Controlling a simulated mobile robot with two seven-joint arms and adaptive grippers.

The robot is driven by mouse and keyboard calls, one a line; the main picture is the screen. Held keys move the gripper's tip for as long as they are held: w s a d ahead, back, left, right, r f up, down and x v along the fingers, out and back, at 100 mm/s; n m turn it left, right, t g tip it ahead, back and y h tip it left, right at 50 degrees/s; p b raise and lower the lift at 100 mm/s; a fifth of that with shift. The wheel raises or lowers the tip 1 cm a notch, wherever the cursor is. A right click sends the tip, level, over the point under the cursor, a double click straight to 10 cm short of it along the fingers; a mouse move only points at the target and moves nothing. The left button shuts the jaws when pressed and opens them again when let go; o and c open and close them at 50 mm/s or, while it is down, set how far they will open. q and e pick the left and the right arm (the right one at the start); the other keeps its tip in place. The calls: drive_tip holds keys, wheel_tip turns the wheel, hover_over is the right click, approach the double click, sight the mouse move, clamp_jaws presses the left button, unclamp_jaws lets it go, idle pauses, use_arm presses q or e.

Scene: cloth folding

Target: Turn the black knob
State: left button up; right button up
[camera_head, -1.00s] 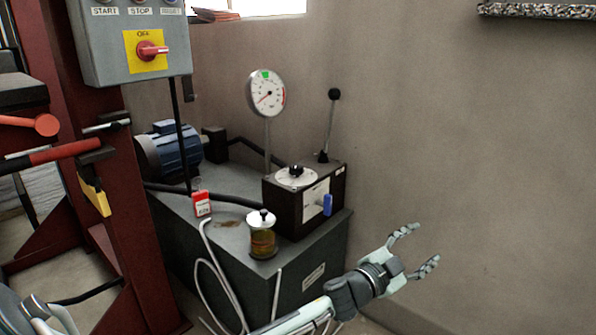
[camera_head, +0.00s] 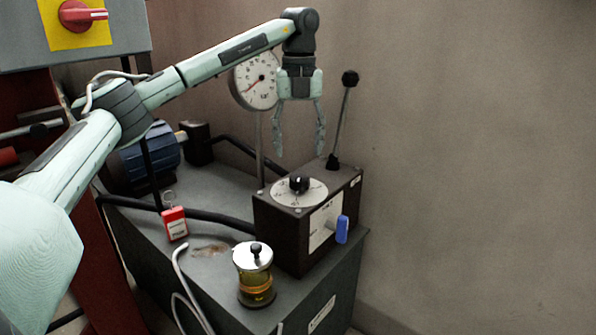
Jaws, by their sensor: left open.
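A black knob (camera_head: 299,184) sits at the centre of a round white dial (camera_head: 290,198) on top of a dark box (camera_head: 275,232). My left gripper (camera_head: 299,150) hangs above the knob, pointing down, with its two fingers apart and nothing between them. The fingertips are apart from the knob. My left arm reaches in from the left and crosses in front of the gauge. My right gripper is not in view.
A round gauge (camera_head: 254,84) stands behind the gripper. A blue handle (camera_head: 342,229) projects from the box front.

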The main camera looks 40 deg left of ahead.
sight(299, 177)
use_arm(q)
wheel_tip(299, 177, down, 7)
drive_tip(key=shift+d+f, duration=0.1)
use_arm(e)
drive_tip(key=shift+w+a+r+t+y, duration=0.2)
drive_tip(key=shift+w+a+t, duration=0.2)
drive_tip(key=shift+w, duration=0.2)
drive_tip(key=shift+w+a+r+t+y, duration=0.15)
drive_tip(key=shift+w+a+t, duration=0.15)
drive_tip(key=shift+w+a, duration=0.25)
use_arm(q)
drive_tip(key=shift+c, duration=0.3)
